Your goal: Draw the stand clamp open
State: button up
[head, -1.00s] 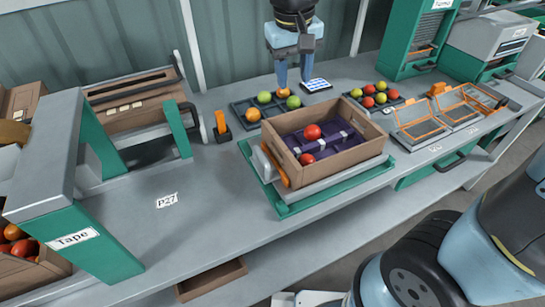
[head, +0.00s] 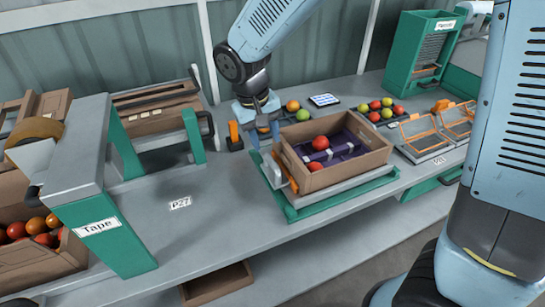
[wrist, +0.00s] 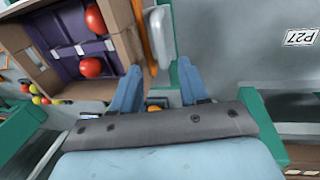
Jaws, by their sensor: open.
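The stand clamp (head: 272,171) is a pale grey plate with an orange part on the green stand (head: 296,213), at the left end of the cardboard crate (head: 345,175). The wrist view shows the clamp plate (wrist: 160,38) just beyond my fingertips, with an orange strip between it and the crate. My gripper (head: 266,139) is over the left end of the stand, pointing down. In the wrist view my gripper (wrist: 159,66) is open, with nothing seen between the fingers. I cannot tell whether it touches the clamp.
The crate holds red tomatoes and a purple insert. Trays of tomatoes (head: 376,110) stand behind it. An orange upright handle (head: 235,136) stands behind my gripper, left of it. The green Tape machine (head: 110,240) is at left. Bench near the P27 label (head: 180,203) is clear.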

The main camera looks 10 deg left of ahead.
aim_at(272, 160)
jog(key=f, duration=0.5)
jog(key=d+f, duration=0.1)
jog(key=f, duration=0.1)
jog(key=shift+w+d+f, duration=0.1)
jog(key=shift+w+f, duration=0.1)
jog(key=shift+w, duration=0.2)
jog(key=shift+c, duration=0.2)
grip_shut()
